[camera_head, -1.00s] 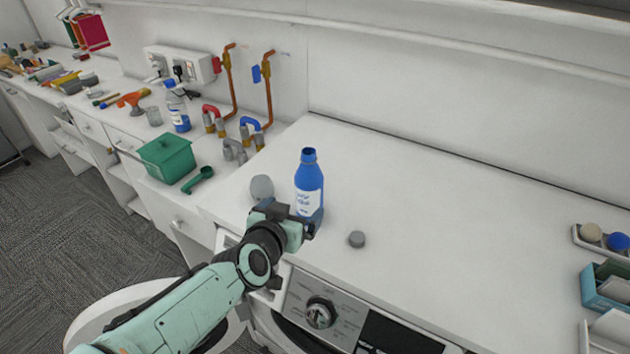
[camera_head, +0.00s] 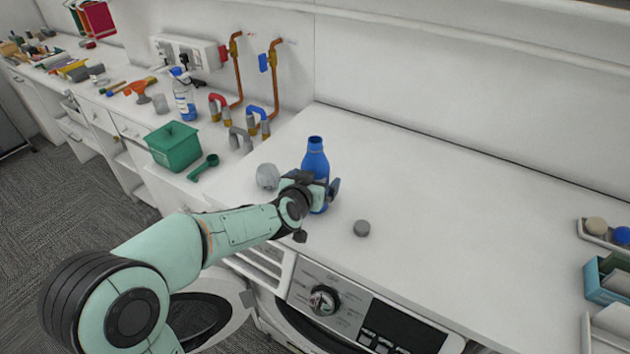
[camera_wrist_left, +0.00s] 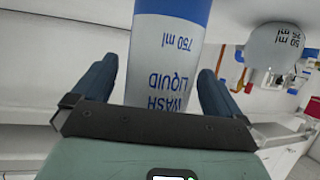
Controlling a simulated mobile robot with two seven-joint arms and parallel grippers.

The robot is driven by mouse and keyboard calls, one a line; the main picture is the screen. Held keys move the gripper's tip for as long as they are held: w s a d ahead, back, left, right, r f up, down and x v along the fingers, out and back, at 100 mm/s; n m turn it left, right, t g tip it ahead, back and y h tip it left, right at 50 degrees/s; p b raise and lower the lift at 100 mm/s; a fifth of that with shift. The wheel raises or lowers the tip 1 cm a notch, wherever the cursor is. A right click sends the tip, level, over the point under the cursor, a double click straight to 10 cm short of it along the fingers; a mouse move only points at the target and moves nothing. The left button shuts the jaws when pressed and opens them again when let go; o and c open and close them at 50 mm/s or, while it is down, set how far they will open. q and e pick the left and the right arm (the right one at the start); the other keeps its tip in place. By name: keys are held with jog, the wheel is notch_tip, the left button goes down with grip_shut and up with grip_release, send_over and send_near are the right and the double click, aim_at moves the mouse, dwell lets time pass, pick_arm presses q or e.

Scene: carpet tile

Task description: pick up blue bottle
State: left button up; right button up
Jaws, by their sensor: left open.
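The blue bottle (camera_head: 315,160) stands upright on the white top of the washing machine in the head view. My left gripper (camera_head: 325,188) is at the bottle's lower half, its jaws open with a finger on either side. In the left wrist view the bottle (camera_wrist_left: 167,62) fills the middle, with an upside-down "WASH LIQUID 750 ml" label. Part of the bottle's near side is hidden behind the gripper in the head view. My right gripper is not in view.
A grey-white round measuring cup (camera_head: 267,177) stands just left of the bottle, and a small grey cap (camera_head: 361,228) lies to its right. A green box (camera_head: 174,147) and green scoop (camera_head: 204,167) are on the left counter.

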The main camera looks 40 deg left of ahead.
pick_arm(q)
jog(key=shift+w+a+f, duration=0.15)
jog(key=shift+w, duration=0.25)
jog(key=shift+c, duration=0.3)
jog(key=shift+s, duration=0.1)
jog(key=c, duration=1.4)
jog(key=shift+o, duration=0.2)
jog(key=shift+r, duration=0.2)
